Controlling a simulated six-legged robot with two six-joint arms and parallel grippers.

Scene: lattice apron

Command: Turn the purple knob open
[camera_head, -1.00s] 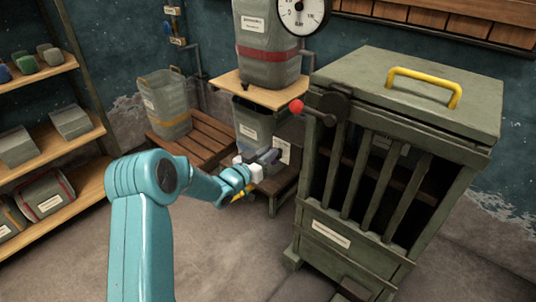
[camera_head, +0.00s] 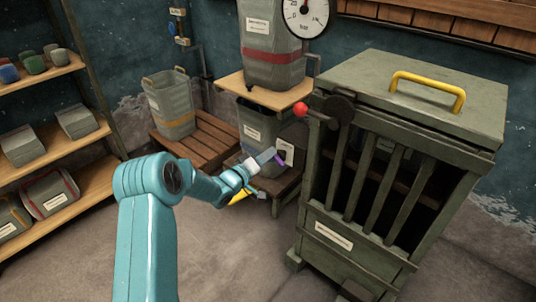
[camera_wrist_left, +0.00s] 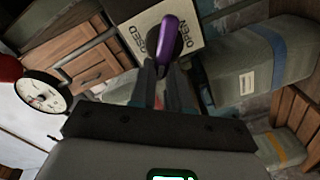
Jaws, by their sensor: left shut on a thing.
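The purple knob (camera_wrist_left: 168,40) is an elongated handle in front of a pale plate (camera_wrist_left: 150,38) marked OPEN and CLOSED in the left wrist view. The plate also shows in the head view (camera_head: 286,149), below the wooden shelf. My left gripper (camera_wrist_left: 166,68) is shut on the purple knob, its fingers at the knob's lower end. In the head view the left gripper (camera_head: 270,156) reaches the plate from the left. The fingers hide part of the knob. My right gripper is not in view.
A green slatted cabinet (camera_head: 333,238) with a yellow handle stands close on the right. A red-ended lever (camera_head: 300,110) juts out above the plate. A grey bin (camera_head: 170,106) stands on a wooden pallet behind, and shelves (camera_head: 85,146) stand at left. The floor in front is clear.

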